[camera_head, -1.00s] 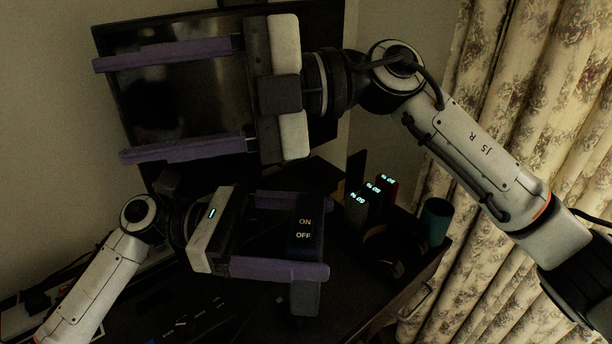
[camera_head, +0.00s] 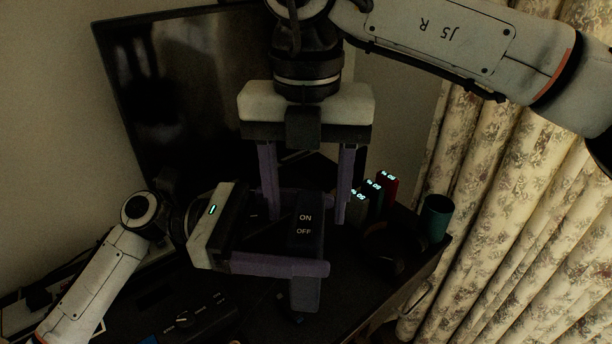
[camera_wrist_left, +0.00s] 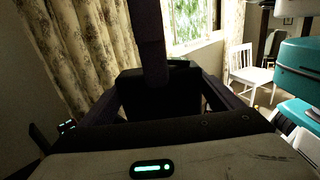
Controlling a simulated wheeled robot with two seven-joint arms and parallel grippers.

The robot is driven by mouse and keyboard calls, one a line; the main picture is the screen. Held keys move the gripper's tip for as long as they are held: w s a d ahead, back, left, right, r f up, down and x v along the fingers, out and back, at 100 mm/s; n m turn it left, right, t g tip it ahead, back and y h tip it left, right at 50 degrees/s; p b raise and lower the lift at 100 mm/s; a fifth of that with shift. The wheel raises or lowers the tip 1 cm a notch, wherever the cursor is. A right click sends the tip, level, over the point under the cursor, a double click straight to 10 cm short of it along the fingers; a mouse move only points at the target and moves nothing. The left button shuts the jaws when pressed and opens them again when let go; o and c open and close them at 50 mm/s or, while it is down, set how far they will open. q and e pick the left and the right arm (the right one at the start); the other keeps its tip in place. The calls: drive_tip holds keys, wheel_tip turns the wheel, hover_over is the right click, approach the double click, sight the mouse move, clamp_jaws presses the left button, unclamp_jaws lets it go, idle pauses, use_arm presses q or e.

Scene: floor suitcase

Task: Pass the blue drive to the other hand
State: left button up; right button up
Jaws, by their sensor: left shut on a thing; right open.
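The blue drive (camera_head: 307,258) is a very dark, upright box marked ON and OFF. My left gripper (camera_head: 318,234) comes in from the left and is shut on it, holding it above the desk. The drive also shows as a dark block (camera_wrist_left: 160,97) between the fingers in the left wrist view. My right gripper (camera_head: 306,217) points down from above, open, with its purple fingers on either side of the drive's upper part. A gap shows between these fingers and the drive, though depth is hard to judge.
A dark monitor (camera_head: 185,90) stands behind. Three small boxes with lit displays (camera_head: 375,200) and a teal cup (camera_head: 437,219) stand on the dark desk to the right. A dark round object (camera_head: 390,250) lies before them. A patterned curtain (camera_head: 510,200) hangs at the right.

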sight(304, 291)
use_arm(q)
drive_tip(key=shift+r, duration=0.1)
use_arm(e)
wheel_tip(304, 291, down, 8)
drive_tip(key=shift+f, duration=0.15)
clamp_jaws()
use_arm(q)
drive_tip(key=o, duration=1.4)
drive_tip(key=shift+c, duration=0.2)
drive_tip(key=a, duration=1.2)
drive_tip(key=shift+w, duration=0.1)
